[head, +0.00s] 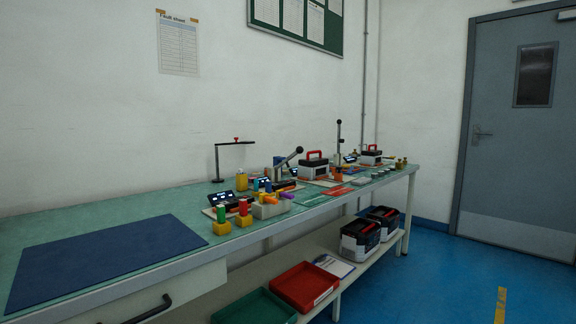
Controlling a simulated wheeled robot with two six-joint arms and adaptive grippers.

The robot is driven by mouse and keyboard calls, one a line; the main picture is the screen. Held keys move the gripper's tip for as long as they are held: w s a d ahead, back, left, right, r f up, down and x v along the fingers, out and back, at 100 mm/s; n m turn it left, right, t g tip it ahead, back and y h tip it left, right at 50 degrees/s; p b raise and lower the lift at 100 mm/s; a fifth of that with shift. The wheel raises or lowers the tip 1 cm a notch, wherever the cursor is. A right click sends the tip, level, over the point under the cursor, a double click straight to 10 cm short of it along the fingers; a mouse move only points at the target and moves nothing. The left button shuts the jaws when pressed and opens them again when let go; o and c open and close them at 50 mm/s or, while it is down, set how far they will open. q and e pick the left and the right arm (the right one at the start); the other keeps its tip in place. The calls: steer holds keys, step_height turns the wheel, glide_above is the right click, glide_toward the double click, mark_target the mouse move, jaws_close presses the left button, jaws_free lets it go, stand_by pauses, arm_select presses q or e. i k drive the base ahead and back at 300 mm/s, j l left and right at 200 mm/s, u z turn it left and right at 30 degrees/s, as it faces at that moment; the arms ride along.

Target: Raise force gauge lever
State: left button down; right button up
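Two levers with dark knobs stand on the green bench top (115,196). The nearer lever (288,159) is tilted, its knob up and to the right. The farther lever (338,135) is upright. I cannot tell which belongs to the force gauge, and their bases are partly hidden by other equipment. Neither of my grippers is in view.
A blue mat (105,255) lies at the bench's near left. Colored cylinders in yellow holders (222,227) and a red-handled case (314,166) crowd the middle. A red tray (304,287) and a green tray (254,308) sit on the lower shelf. Blue floor (440,285) is clear at right.

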mark_target(300, 150)
steer(key=i+l+u, duration=0.4)
steer(key=i+l, duration=0.2)
steer(key=i+l+u, duration=0.45)
steer(key=i+l, duration=0.25)
steer(key=l, duration=0.2)
